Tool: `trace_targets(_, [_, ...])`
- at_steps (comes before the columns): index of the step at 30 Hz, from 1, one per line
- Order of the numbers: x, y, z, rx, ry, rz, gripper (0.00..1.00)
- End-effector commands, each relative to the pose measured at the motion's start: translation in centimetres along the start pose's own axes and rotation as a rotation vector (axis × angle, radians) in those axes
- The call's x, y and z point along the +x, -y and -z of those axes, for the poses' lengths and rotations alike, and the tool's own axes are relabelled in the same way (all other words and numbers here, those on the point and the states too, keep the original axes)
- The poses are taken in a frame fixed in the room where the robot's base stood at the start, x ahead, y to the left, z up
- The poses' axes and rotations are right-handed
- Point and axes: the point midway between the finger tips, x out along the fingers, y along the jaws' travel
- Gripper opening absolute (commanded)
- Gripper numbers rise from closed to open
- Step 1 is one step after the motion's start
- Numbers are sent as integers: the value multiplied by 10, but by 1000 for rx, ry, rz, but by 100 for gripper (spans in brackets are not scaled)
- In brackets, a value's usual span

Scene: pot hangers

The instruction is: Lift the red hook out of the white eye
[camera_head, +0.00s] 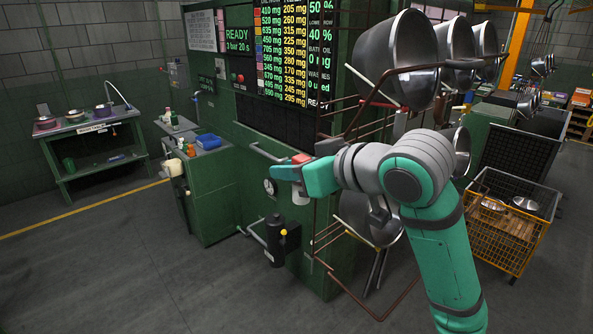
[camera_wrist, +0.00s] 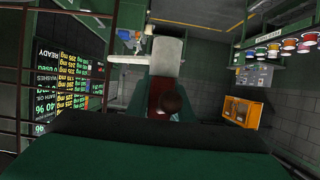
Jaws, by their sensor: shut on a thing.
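My gripper (camera_head: 300,175) is at the green machine's front, shut on the red hook (camera_head: 302,158), of which only a small red part shows above the fingers in the head view. In the wrist view the dark red hook (camera_wrist: 164,92) sits between my green fingers, with a round dark end toward the camera. A pale white piece (camera_wrist: 168,52), apparently the white eye, is just beyond the hook, with a flat arm reaching left. The fingers hide where hook and eye meet, so I cannot tell whether they touch.
A brown wire frame (camera_head: 385,95) carrying steel pots (camera_head: 397,60) hangs close beside my arm. A yellow mesh crate (camera_head: 505,225) stands at the right. A green side cabinet (camera_head: 207,190) and bench (camera_head: 90,135) are at the left. Open floor lies in front.

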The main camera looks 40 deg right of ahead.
Motion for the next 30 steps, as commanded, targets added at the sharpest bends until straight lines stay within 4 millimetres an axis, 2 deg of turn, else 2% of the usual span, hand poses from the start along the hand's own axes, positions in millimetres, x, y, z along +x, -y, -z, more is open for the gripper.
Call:
trace_targets(5, [-2, 0, 6, -1, 0, 1, 0])
trace_targets(12, [-15, 2, 32, -3, -2, 1, 0])
trace_targets(22, [-80, 27, 71, -6, -3, -1, 0])
trace_targets(30, [-135, 55, 72, -3, -2, -1, 0])
